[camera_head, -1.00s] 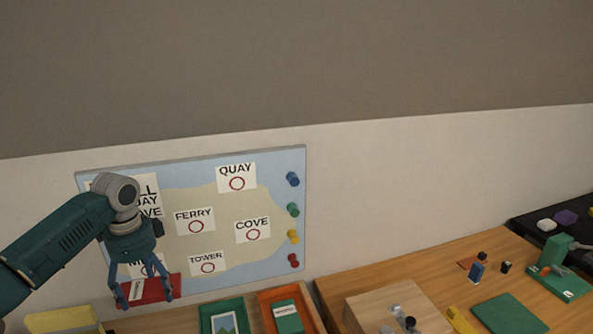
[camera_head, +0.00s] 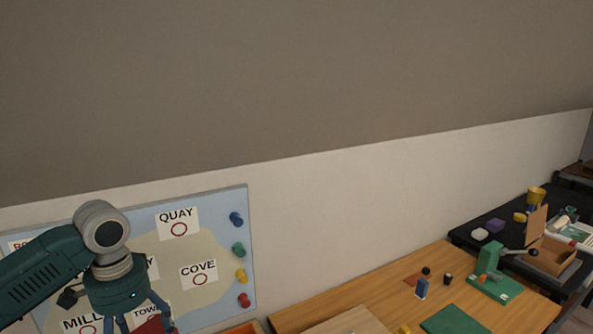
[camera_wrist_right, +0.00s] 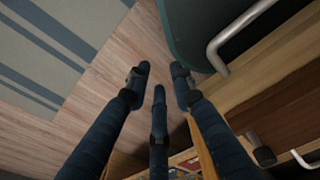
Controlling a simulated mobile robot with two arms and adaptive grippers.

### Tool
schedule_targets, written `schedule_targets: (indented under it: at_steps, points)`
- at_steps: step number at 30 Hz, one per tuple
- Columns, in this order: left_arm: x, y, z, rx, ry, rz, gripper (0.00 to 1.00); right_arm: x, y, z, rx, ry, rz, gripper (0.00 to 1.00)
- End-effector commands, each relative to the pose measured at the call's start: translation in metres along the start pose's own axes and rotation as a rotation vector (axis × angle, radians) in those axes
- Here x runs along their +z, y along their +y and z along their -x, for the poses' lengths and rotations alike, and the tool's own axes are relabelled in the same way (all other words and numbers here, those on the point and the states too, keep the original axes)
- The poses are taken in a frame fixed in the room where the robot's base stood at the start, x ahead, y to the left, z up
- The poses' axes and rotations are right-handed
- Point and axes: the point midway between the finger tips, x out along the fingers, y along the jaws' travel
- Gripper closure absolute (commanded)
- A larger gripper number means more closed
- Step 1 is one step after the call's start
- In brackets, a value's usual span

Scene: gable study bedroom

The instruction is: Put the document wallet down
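The document wallet is most likely the red flat item (camera_head: 152,325) at the bottom left of the head view, mostly cut off by the frame edge. My left gripper (camera_head: 139,325) has its fingers around it and appears to hold it in front of the map board. Its fingertips are at or below the frame edge. My right gripper (camera_wrist_right: 160,82) shows in the right wrist view with its fingers apart and nothing between them, above the floor.
The map board (camera_head: 222,255) leans near the wall. A wooden desk (camera_head: 375,295) holds a green mat (camera_head: 455,321), a green press (camera_head: 492,280) and small items. A black table (camera_head: 480,246) stands farther right. Drawer handles (camera_wrist_right: 220,42) show close to my right gripper.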

Motion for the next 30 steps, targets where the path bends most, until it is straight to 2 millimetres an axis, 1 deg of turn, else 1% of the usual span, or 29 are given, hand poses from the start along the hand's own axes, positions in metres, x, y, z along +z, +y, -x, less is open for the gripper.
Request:
schedule_targets:
  at_steps: [1, 3, 5, 6, 9, 13, 16, 20, 30]
  points:
    - [-0.002, 0.02, -0.004, -0.004, 0.002, 0.044, 0.52, 0.001, -0.001, -0.006, -0.001, 0.0, 0.0, 0.77]
    - [-0.002, 0.047, -0.006, -0.004, 0.003, 0.127, 0.52, 0.001, -0.001, -0.01, -0.001, 0.0, 0.0, 0.77]
    - [0.001, 0.069, -0.009, -0.004, 0.003, 0.199, 0.52, 0.001, -0.002, -0.014, -0.002, 0.0, 0.0, 0.77]
    - [0.004, 0.084, -0.012, -0.003, 0.002, 0.247, 0.52, 0.001, -0.002, -0.016, -0.002, 0.0, 0.0, 0.77]
    - [0.014, 0.117, -0.017, -0.003, 0.002, 0.359, 0.52, 0.002, -0.003, -0.021, -0.003, 0.0, -0.001, 0.77]
    - [0.03, 0.149, -0.024, -0.002, 0.002, 0.478, 0.52, 0.002, -0.005, -0.025, -0.005, 0.001, -0.002, 0.77]
    - [0.04, 0.164, -0.028, -0.002, 0.001, 0.543, 0.52, 0.002, -0.005, -0.027, -0.005, 0.001, -0.002, 0.77]
    - [0.047, 0.174, -0.03, 0.001, 0.001, 0.589, 0.52, 0.002, -0.005, -0.028, -0.005, 0.001, -0.002, 0.77]
    - [0.048, 0.176, -0.03, 0.001, 0.001, 0.603, 0.52, 0.002, -0.006, -0.028, -0.006, 0.001, -0.002, 0.77]
